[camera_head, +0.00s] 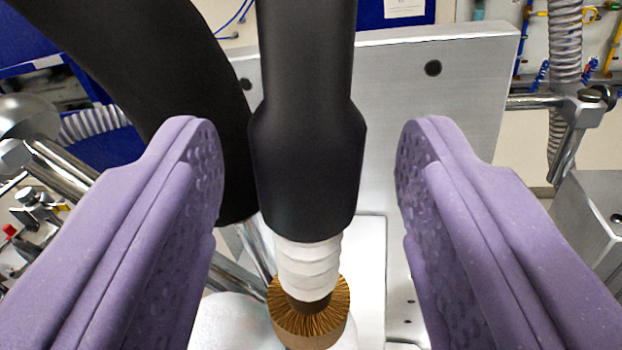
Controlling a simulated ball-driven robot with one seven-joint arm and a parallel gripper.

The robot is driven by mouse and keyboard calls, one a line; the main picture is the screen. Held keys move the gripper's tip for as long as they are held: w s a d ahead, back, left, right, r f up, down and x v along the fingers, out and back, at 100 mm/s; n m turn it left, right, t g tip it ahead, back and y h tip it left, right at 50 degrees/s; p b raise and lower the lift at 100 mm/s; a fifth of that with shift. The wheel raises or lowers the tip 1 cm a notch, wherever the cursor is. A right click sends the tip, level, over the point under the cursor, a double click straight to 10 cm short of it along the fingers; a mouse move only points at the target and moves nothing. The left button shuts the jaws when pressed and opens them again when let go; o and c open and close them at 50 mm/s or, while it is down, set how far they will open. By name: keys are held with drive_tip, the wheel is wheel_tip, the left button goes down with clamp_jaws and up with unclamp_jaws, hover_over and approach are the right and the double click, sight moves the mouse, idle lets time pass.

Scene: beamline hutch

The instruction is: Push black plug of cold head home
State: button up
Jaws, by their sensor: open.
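The black plug (305,165) hangs roughly upright between the purple fingers of my gripper (310,165). Its wide lower body narrows upward into a thick black stem. Below it is a white ribbed collar (308,268), then a copper-coloured finned ring (312,312) on the cold head near the bottom edge. The plug's lower end meets the white collar in this view; whether it is fully seated I cannot tell. My gripper is open, with one finger on each side of the plug and a visible gap on both sides.
A thick black hose (150,75) curves down at left, close behind my left finger. A grey metal plate (440,110) stands behind the plug. Metal rods and a clamp (580,108) are at right, and a shiny rod (75,175) with fittings is at left.

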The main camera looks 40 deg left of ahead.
sight(311, 207)
drive_tip(key=v, duration=0.4)
drive_tip(key=shift+s+d, duration=0.1)
drive_tip(key=shift+s, duration=0.05)
drive_tip(key=w+d+r+m+t+h, duration=0.1)
drive_tip(key=w+d+r+h, duration=0.2)
drive_tip(key=r, duration=0.4)
drive_tip(key=d+r+m+h, duration=0.1)
drive_tip(key=d+r+h, duration=0.2)
drive_tip(key=d+r, duration=0.35)
drive_tip(key=s+d+r+m+g+h, duration=0.1)
drive_tip(key=s+d+r, duration=0.1)
drive_tip(key=s+r, duration=0.5)
drive_tip(key=s+d+r+m+h, duration=0.1)
drive_tip(key=s+d+r, duration=0.25)
drive_tip(key=r, duration=0.75)
wheel_tip(311, 207, down, 26)
drive_tip(key=s+b, duration=0.1)
drive_tip(key=b, duration=2.6)
drive_tip(key=shift+s+a+g, duration=0.3)
drive_tip(key=shift+a, duration=0.1)
